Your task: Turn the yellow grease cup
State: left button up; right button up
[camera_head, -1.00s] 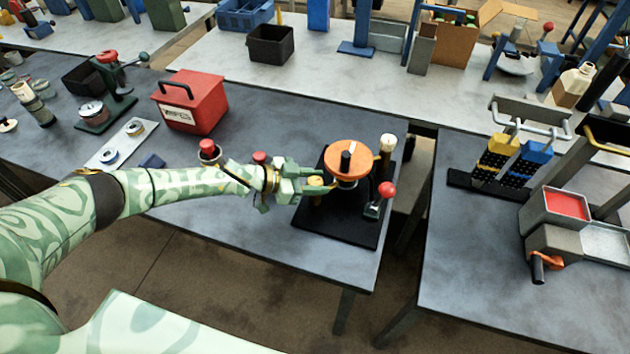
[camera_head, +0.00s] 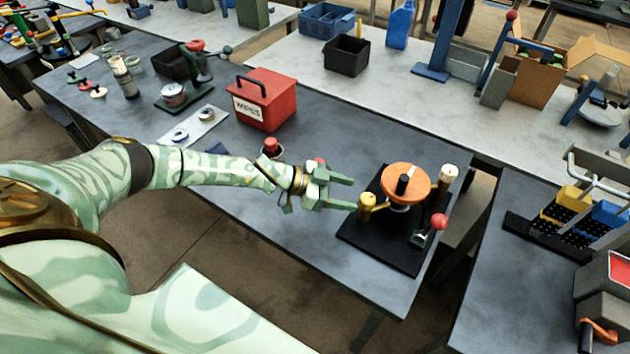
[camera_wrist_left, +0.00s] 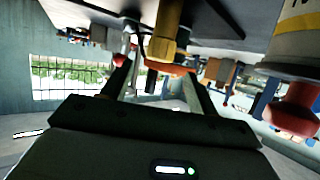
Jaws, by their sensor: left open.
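The yellow grease cup (camera_head: 367,206) stands upright on the left part of a black base plate (camera_head: 385,247), beside an orange disc (camera_head: 405,180) with a black knob. My left gripper (camera_head: 354,194) points right, its two fingers apart and empty. Its tips end just left of the cup, which is outside the jaws. In the left wrist view, which is upside down, the yellow cup (camera_wrist_left: 166,38) shows beyond the gap between the fingers (camera_wrist_left: 158,82). My right gripper is in neither view.
A red-ball lever (camera_head: 438,222) and a cream-topped post (camera_head: 448,175) stand on the base plate's right side. A red-topped can (camera_head: 271,148) and a red wipes box (camera_head: 262,99) stand behind my left arm. The table's front is clear.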

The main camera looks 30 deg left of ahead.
pick_arm(q)
jog(key=v, duration=0.9)
jog(key=shift+s+a+r, duration=0.2)
jog(key=shift+s+a, duration=0.05)
